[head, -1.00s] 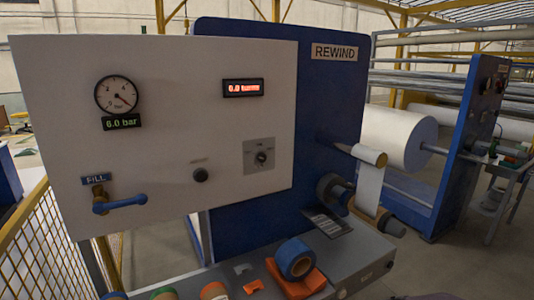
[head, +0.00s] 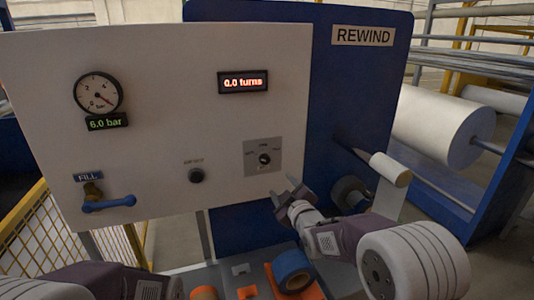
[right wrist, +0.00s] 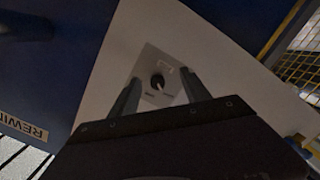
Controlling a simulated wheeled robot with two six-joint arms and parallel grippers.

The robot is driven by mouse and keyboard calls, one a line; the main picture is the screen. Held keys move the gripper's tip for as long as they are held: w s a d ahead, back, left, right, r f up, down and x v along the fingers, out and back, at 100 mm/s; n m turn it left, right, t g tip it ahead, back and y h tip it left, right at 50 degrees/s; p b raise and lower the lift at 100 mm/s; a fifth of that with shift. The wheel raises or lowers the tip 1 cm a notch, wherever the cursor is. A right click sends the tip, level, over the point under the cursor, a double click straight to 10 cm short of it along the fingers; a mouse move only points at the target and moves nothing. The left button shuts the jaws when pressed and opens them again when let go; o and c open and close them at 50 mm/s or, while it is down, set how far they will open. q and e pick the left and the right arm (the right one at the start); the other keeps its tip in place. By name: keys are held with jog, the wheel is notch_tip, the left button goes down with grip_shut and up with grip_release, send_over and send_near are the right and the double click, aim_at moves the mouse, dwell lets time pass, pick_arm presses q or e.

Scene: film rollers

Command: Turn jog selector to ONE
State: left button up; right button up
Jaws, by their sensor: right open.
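The jog selector is a small black rotary knob (head: 264,159) on a grey square plate (head: 250,168), low on the right of the white panel. Its labels are too small to read. My right gripper (head: 284,193) is open and empty, below and to the right of the selector, apart from it in the head view. In the right wrist view the selector knob (right wrist: 157,81) shows ahead, between the two open fingers (right wrist: 158,88). My left arm shows at the bottom left of the head view, but its gripper is out of sight.
The white panel (head: 150,130) also carries a gauge (head: 98,93), a turns display (head: 243,82), a black button (head: 196,176) and a blue fill lever (head: 110,203). A blue tape roll (head: 292,268) lies on the bench below. A paper core (head: 391,169) juts out at the right.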

aim_at(265, 161)
jog(key=shift+n+t+y, duration=0.5)
jog(key=shift+n+t, duration=0.1)
jog(key=w+a+r+p, duration=0.1)
jog(key=w, duration=0.2)
jog(key=w+a+r+p, duration=0.1)
jog(key=w+a, duration=0.1)
jog(key=w, duration=0.1)
jog(key=w+a+r+p, duration=0.1)
jog(key=w, duration=0.1)
jog(key=shift+w+a+r+p, duration=0.3)
jog(key=shift+w+a+p, duration=0.1)
jog(key=shift+w, duration=0.25)
pick_arm(q)
notch_tip(265, 161, up, 5)
jog(key=shift+s+f, duration=0.15)
pick_arm(e)
jog(key=shift+f, duration=0.1)
pick_arm(q)
jog(key=shift+f, duration=0.1)
pick_arm(e)
grip_shut()
